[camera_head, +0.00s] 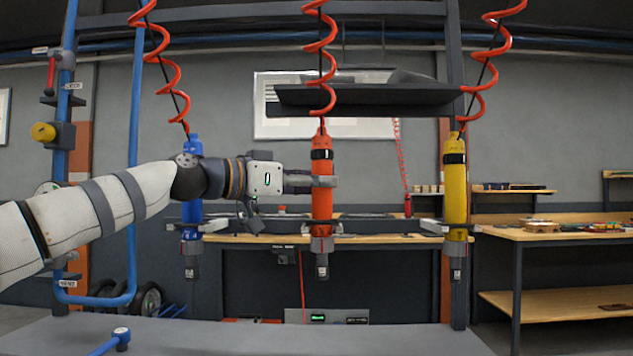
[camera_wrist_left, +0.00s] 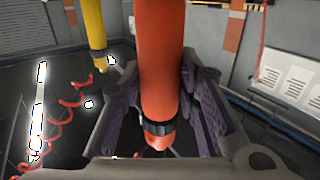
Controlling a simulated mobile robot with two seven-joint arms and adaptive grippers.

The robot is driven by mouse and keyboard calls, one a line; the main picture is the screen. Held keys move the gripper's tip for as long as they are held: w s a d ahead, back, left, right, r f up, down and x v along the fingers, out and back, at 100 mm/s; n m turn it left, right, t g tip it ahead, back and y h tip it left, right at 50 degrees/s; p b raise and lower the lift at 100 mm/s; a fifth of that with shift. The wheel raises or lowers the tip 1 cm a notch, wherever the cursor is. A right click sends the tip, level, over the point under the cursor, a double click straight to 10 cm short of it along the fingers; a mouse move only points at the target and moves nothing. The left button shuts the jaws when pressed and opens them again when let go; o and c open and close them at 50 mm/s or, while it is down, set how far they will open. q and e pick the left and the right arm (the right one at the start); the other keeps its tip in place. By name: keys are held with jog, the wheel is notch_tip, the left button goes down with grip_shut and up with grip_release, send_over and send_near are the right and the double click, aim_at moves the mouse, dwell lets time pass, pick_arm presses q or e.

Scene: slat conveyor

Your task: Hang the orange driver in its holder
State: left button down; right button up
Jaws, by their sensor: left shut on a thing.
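The orange driver (camera_head: 322,215) hangs upright, nose down, below a coiled red hose in the middle of the head view. My left gripper (camera_head: 322,181) comes in from the left and is shut on its upper body. In the left wrist view the orange driver (camera_wrist_left: 160,65) stands between the two fingers of my left gripper (camera_wrist_left: 158,100). The driver's lower collar is level with its grey holder (camera_head: 338,229) on the cross rail. I cannot tell whether the holder carries its weight. My right gripper is not in view.
A blue driver (camera_head: 191,213) hangs to the left, behind my arm, and a yellow driver (camera_head: 455,185) to the right. A dark shelf (camera_head: 365,96) is above. A grey bench top (camera_head: 260,335) lies below, with a blue tool (camera_head: 121,335) at its front left.

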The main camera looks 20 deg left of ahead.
pick_arm(q)
jog(key=shift+f, duration=0.15)
dwell(0.7)
jog(key=c, duration=1.1)
grip_release()
jog(key=shift+s, duration=0.1)
jog(key=shift+f, duration=0.2)
jog(key=v, duration=1.2)
